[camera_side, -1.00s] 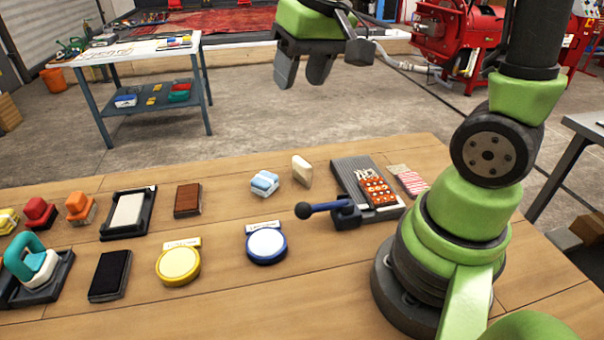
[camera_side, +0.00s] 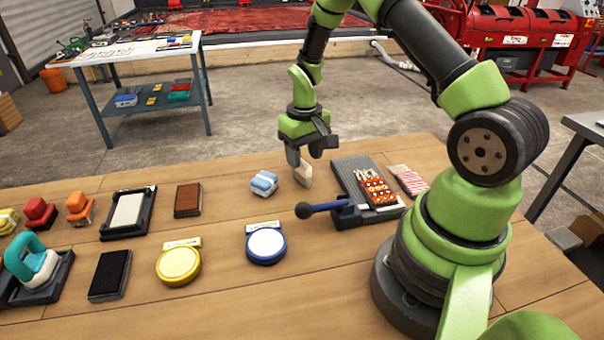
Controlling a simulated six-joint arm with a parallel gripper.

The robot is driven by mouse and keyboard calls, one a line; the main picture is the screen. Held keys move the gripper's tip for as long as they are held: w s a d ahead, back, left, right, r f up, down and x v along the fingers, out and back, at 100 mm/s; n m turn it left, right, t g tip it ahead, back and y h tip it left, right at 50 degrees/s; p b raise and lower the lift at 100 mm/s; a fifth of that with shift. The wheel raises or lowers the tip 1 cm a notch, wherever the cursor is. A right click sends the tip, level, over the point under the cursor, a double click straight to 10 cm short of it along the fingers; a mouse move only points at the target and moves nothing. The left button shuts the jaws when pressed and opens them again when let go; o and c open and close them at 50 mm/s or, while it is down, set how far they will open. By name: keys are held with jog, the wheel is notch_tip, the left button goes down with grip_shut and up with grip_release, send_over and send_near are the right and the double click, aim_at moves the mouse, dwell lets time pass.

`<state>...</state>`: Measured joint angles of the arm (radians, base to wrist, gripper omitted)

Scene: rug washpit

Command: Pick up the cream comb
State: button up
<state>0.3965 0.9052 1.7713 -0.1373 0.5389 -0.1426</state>
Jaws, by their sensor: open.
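The cream comb (camera_side: 304,175), as I take the small cream upright piece to be, stands on the wooden table right of a light blue and white block. My gripper (camera_side: 305,158) points down just over it, open, with one finger at each side of its top. The left finger covers the comb's upper left part. I cannot tell whether either finger touches it.
The blue and white block (camera_side: 264,183) stands close on the left. A grey ribbed tray (camera_side: 345,178) with a red dotted packet (camera_side: 377,190) lies on the right. A dark clamp with a ball-ended handle (camera_side: 325,209) is in front. Bare table (camera_side: 225,225) lies front left.

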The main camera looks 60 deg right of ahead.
aim_at(303, 173)
jog(key=f, duration=0.5)
jog(key=shift+a+f, duration=0.1)
jog(key=shift+a, duration=0.15)
jog(key=shift+c, duration=0.5)
grip_shut()
